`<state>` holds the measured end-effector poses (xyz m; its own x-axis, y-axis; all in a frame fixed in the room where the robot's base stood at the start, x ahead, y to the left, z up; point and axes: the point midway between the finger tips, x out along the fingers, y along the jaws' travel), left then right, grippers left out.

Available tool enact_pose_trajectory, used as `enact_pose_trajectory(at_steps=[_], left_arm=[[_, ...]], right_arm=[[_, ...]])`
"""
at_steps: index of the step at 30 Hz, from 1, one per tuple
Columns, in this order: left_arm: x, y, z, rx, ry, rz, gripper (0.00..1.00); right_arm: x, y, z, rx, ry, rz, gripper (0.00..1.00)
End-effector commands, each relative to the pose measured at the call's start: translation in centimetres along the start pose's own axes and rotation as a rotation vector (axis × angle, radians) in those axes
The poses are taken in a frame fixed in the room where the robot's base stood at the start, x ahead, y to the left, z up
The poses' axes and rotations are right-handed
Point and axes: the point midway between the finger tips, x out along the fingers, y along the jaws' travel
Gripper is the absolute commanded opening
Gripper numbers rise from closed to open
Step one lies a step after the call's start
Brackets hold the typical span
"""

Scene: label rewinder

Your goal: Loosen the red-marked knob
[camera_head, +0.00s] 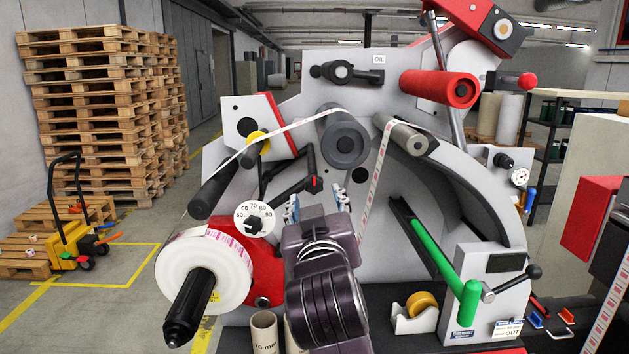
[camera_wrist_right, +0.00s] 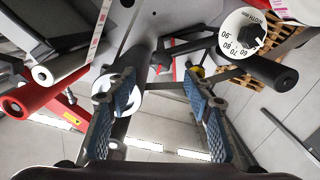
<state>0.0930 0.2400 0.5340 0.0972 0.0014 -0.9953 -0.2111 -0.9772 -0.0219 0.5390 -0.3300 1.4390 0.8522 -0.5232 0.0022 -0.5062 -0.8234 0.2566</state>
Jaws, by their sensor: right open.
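A small black knob with a red mark (camera_head: 314,184) sits at the lower end of a short black lever on the grey machine face in the head view. My right gripper (camera_head: 316,205) is just below it in that picture, with its fingers pointing toward the machine. The fingers, with blue pads, are apart with nothing held between them in the wrist view (camera_wrist_right: 160,100). I cannot tell the gap in depth between fingertips and knob. My left gripper is not in view.
A white dial with a black pointer knob (camera_head: 254,222) and a large label roll (camera_head: 195,270) are left of the gripper. A dark roller (camera_head: 343,140) is above. A green-handled bar (camera_head: 430,245) and a tape dispenser (camera_head: 415,318) are to the right.

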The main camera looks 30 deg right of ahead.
Motion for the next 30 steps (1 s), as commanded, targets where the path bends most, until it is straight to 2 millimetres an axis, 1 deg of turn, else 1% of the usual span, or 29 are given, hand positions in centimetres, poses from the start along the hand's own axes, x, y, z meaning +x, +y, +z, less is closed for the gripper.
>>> enact_pose_trajectory(at_steps=[9, 12, 15, 19, 25, 30], left_arm=[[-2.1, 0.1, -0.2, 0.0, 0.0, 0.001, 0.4], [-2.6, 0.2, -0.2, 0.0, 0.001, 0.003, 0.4], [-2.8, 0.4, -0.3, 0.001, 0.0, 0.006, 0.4], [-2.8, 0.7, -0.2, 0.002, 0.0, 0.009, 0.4], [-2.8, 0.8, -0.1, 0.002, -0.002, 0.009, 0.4], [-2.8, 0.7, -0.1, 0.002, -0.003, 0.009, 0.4]], right_arm=[[5.0, 0.2, -0.1, -0.006, -0.004, 0.003, 0.47], [6.2, 0.1, -0.1, -0.004, -0.003, 0.001, 0.47], [7.0, 0.1, -0.1, -0.003, -0.002, 0.001, 0.47], [7.3, 0.0, 0.0, -0.002, -0.001, 0.0, 0.47], [7.3, 0.0, 0.1, -0.001, -0.001, 0.0, 0.46], [7.3, 0.0, 0.1, -0.001, -0.001, -0.001, 0.27]])
